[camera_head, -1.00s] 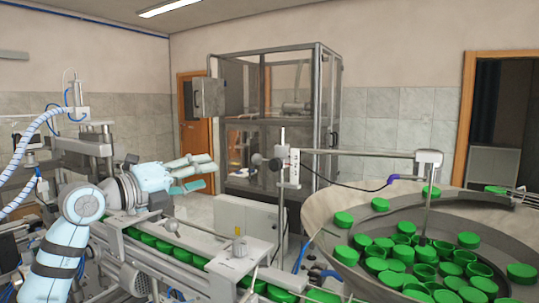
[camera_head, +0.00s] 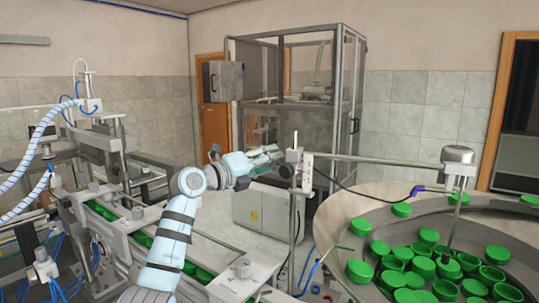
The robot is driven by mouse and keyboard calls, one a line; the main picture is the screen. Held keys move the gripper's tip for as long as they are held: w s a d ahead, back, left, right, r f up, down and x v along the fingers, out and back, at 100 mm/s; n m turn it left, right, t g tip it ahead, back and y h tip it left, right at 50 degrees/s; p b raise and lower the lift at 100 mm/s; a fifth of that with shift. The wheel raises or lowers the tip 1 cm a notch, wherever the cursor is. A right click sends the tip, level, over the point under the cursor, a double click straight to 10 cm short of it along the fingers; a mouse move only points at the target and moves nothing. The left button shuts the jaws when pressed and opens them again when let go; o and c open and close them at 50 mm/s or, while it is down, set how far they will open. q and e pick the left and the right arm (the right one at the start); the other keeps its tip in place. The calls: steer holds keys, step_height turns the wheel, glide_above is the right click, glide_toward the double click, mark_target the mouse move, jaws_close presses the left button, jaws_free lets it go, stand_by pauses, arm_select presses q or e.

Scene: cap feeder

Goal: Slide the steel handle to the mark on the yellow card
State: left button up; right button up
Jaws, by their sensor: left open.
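My left gripper (camera_head: 270,155) is open in the middle of the view, its pale blue fingers pointing right. Its fingertips overlap the upper part of a thin steel post (camera_head: 294,215) beside the bowl. A dark round knob (camera_head: 287,171) shows at the post, just below the fingertips. I take this knob to be the end of the steel handle; the rest is hidden behind the gripper. I cannot tell whether the fingers touch it. A small pale plate (camera_head: 307,168) is on the post. I cannot make out a yellow card or its mark. My right gripper is out of view.
A large feeder bowl (camera_head: 335,222) with many green caps (camera_head: 360,271) fills the right. A steel rail (camera_head: 385,160) runs from the post over the bowl. A conveyor (camera_head: 235,288) with caps lies below my arm. A framed glass cabinet (camera_head: 345,110) stands behind.

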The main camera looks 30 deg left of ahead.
arm_select(q)
steer(key=shift+w+d, duration=0.1)
steer(key=shift+w, duration=0.2)
steer(key=shift+s+r, duration=0.15)
steer(key=shift+s, duration=0.2)
steer(key=shift+c, duration=0.9)
steer(key=shift+w, duration=0.1)
jaws_close()
steer(key=shift+r, duration=1)
steer(key=shift+o, duration=0.9)
jaws_free()
steer(key=shift+f, duration=0.1)
